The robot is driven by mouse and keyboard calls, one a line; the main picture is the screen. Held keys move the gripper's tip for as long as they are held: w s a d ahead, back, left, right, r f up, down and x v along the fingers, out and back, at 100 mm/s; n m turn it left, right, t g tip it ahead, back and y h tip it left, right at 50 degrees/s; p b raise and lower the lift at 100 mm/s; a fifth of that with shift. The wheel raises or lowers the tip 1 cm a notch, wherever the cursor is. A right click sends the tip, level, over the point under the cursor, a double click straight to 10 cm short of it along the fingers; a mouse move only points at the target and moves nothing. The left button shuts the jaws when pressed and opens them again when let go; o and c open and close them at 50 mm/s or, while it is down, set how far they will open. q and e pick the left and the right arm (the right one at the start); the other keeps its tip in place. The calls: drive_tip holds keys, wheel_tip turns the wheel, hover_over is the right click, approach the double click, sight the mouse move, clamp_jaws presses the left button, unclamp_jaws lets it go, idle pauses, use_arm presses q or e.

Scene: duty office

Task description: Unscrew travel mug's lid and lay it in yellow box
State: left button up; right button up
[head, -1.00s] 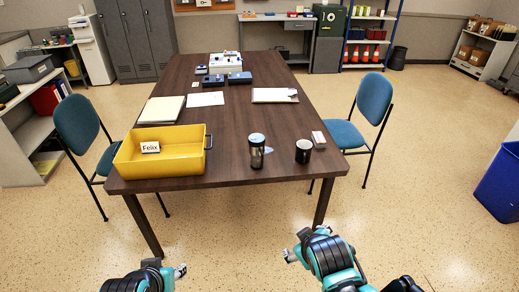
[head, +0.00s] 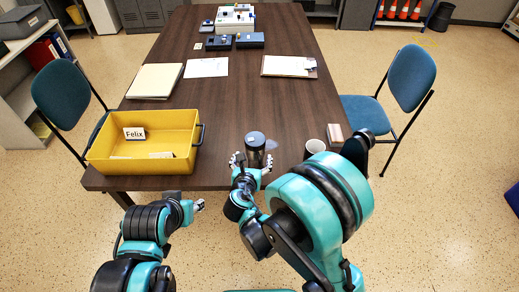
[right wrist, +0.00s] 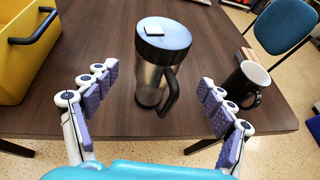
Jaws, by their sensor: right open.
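The travel mug (head: 255,147) stands upright near the table's front edge; in the right wrist view the steel mug (right wrist: 150,85) has its blue-grey lid (right wrist: 163,34) on and a dark handle on its right. My right gripper (head: 252,162) is open, its fingers on either side of the mug's near side, apart from it; it also shows in the right wrist view (right wrist: 155,105). The yellow box (head: 158,166) sits at the table's front left corner with a "Felix" label. My left gripper (head: 199,205) is in front of the table, below the box; its opening is unclear.
A black mug (head: 314,148) stands right of the travel mug, partly hidden by my right arm in the head view. A small box (head: 335,134) is beside it. Papers (head: 206,67), a clipboard (head: 289,66) and devices lie farther back. The middle of the table is clear.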

sight(254, 152)
drive_tip(key=shift+b+x, duration=0.3)
drive_tip(key=shift+x, duration=0.6)
drive_tip(key=b+x, duration=0.2)
drive_tip(key=x, duration=0.2)
drive_tip(key=shift+w+a+f, duration=0.1)
drive_tip(key=shift+w+f, duration=0.1)
drive_tip(key=shift+w, duration=0.5)
drive_tip(key=shift+s, duration=0.1)
drive_tip(key=shift+c, duration=1.2)
clamp_jaws()
